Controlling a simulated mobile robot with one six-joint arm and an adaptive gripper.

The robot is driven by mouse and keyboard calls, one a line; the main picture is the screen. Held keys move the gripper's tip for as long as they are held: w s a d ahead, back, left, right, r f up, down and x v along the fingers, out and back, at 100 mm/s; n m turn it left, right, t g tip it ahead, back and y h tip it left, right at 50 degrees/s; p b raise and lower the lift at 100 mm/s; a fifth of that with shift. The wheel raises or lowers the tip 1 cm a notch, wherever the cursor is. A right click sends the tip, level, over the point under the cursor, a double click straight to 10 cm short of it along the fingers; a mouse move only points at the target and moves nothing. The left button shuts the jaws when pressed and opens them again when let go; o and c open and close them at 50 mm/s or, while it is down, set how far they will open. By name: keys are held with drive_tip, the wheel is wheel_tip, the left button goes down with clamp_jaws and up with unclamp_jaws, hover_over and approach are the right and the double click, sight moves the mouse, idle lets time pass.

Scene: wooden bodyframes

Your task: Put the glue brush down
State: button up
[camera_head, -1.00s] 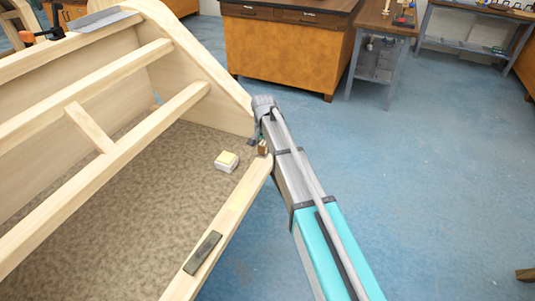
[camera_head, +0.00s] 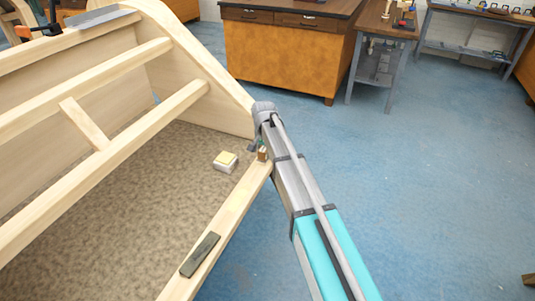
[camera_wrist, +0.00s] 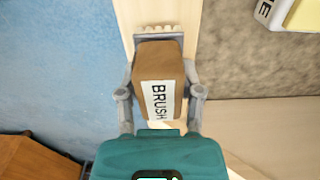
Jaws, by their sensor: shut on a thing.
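The glue brush (camera_wrist: 155,85) shows in the wrist view as a brown block with a white label reading "BRUSH". It sits between the two fingers of my gripper (camera_wrist: 158,92), which is shut on it. Below it runs the pale wooden rail of the frame (camera_wrist: 180,15). In the head view the small brown brush (camera_head: 262,154) is at my gripper (camera_head: 257,146), by the far right end of the near rail (camera_head: 228,212). I cannot tell whether the brush touches the rail.
A white container with a yellow top (camera_head: 226,162) stands on the brown panel inside the frame. A dark grey block (camera_head: 200,254) lies on the near rail. An orange-and-black clamp (camera_head: 38,30) is at the upper left. Blue floor (camera_head: 430,180) is open at right.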

sight(264, 148)
drive_tip(key=shift+f, duration=0.2)
drive_tip(key=o, duration=1)
drive_tip(key=shift+r, duration=0.2)
wheel_tip(264, 148, up, 12)
drive_tip(key=p, duration=1.2)
drive_tip(key=shift+s+d, duration=0.1)
drive_tip(key=shift+d, duration=0.05)
drive_tip(key=s+d+n, duration=0.1)
drive_tip(key=s+d, duration=0.7)
drive_tip(key=s+d+n, duration=0.1)
drive_tip(key=s+d, duration=0.7)
drive_tip(key=s, duration=0.1)
drive_tip(key=s+d+n, duration=0.2)
drive_tip(key=s+d, duration=0.6)
drive_tip(key=shift+s, duration=0.2)
